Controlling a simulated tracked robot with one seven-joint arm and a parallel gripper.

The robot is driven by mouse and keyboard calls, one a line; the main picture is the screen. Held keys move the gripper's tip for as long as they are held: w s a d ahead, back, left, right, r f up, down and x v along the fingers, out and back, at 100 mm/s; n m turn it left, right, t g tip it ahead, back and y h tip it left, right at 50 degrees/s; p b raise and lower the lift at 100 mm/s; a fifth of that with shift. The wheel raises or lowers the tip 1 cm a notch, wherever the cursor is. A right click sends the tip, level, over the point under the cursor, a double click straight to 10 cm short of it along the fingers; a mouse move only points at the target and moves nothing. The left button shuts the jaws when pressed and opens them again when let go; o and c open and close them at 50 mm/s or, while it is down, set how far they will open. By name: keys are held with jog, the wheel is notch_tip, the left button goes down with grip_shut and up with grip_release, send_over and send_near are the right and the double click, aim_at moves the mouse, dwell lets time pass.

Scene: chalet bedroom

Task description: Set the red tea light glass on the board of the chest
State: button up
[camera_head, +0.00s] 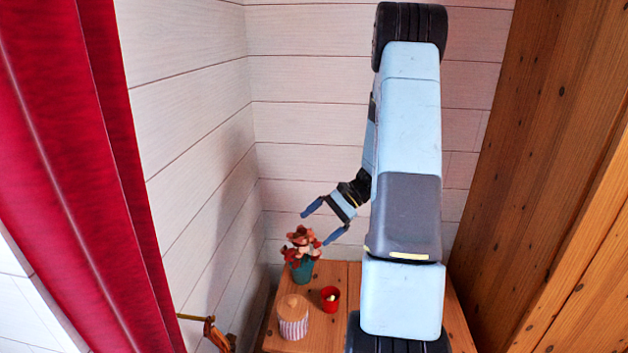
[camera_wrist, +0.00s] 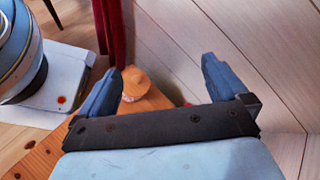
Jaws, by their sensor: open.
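The red tea light glass (camera_head: 330,299) stands upright on the wooden top of the chest (camera_head: 324,325), with a pale candle inside. It is right of a striped jar and close to my arm in the head view. My gripper (camera_head: 318,227) is open and empty, above the flower pot and higher than the glass, not touching it. Its two blue fingers also show spread apart in the wrist view (camera_wrist: 160,65). A small red patch shows behind the gripper's bar there; I cannot tell whether it is the glass.
A teal pot with red flowers (camera_head: 301,255) stands at the back left of the top, behind the striped jar with wooden lid (camera_head: 293,316). Plank walls close in behind. A red curtain (camera_head: 85,170) hangs left; a wooden panel (camera_head: 545,150) rises right.

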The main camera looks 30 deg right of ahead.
jog(key=s+a+r+n+t+h, duration=0.1)
jog(key=s+a+r+n+h, duration=0.2)
jog(key=s+r, duration=0.4)
jog(key=s+a+r+n+t+h, duration=0.2)
jog(key=s+a+r+n+h, duration=0.2)
jog(key=r, duration=0.8)
jog(key=s+a+r+n+t+h, duration=0.1)
jog(key=s+a+r+n+h, duration=0.3)
jog(key=s+r, duration=0.5)
jog(key=shift+s+a+r+n+t, duration=0.15)
jog(key=shift+s+a+n+t, duration=0.25)
jog(key=shift+s+a+n, duration=0.55)
jog(key=shift+s+a+m, duration=0.15)
jog(key=shift+a+m, duration=0.1)
jog(key=shift+c, duration=0.4)
